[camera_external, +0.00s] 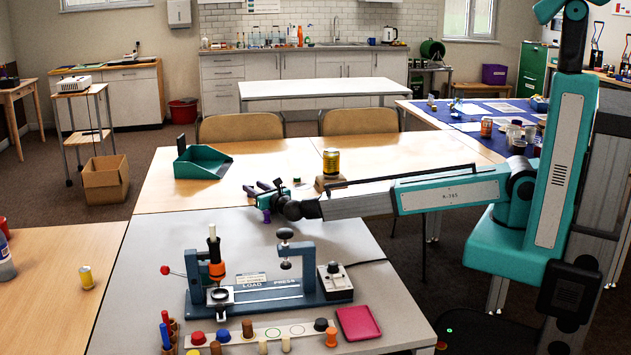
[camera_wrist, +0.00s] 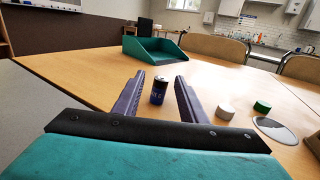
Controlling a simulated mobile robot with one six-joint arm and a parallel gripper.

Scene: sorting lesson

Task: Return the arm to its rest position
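My arm (camera_external: 450,194) reaches out to the left from its column, nearly level, over the near edge of the wooden table. My gripper (camera_external: 257,189) is at its far end, above the table. In the wrist view my gripper (camera_wrist: 160,77) is open, with its two purple fingers apart. A small dark blue can (camera_wrist: 159,91) stands upright on the table and shows in the gap between the fingers. I cannot tell whether it is between them or beyond them. No finger is seen to touch it.
A green open tray (camera_external: 203,162) stands beyond my gripper. The load press (camera_external: 270,293) stands on the grey table in front. White (camera_wrist: 225,112) and green (camera_wrist: 262,106) caps lie right of the fingers.

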